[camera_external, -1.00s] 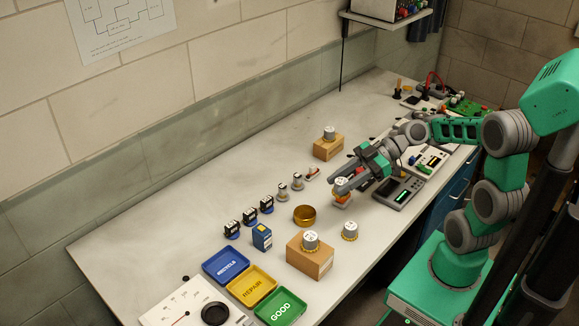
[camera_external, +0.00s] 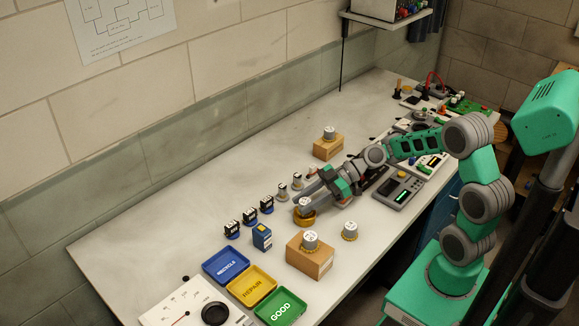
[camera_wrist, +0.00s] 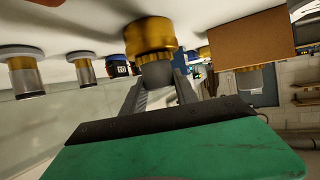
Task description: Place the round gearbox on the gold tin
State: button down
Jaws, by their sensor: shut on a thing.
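My gripper (camera_external: 304,206) is shut on the round gearbox (camera_external: 304,201), which has a pale round top. The gold tin (camera_external: 305,219) stands on the bench directly below it, partly hidden by the gripper. In the wrist view, the gearbox (camera_wrist: 158,72) is between the fingers, its grey end towards me, and the gold tin (camera_wrist: 148,35) is right against its far side. I cannot tell whether the gearbox rests on the tin or hangs just over it.
A cardboard box (camera_external: 310,262) with another gearbox on top stands in front, a loose gearbox (camera_external: 350,231) beside it. Slim silver motors (camera_external: 283,193) and blue servos (camera_external: 250,217) stand close on the left. Blue, yellow and green trays (camera_external: 252,285) lie nearer the front.

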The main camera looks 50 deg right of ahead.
jog(key=shift+f, duration=0.1)
jog(key=shift+f, duration=0.15)
jog(key=c, duration=0.9)
grip_release()
jog(key=shift+c, duration=0.2)
jog(key=shift+d+r, duration=0.1)
jog(key=shift+r, duration=0.25)
jog(key=p+v, duration=0.2)
jog(key=v, duration=0.9)
jog(key=shift+s+d+p, duration=0.2)
jog(key=shift+d+p, duration=0.15)
jog(key=shift+p, duration=0.05)
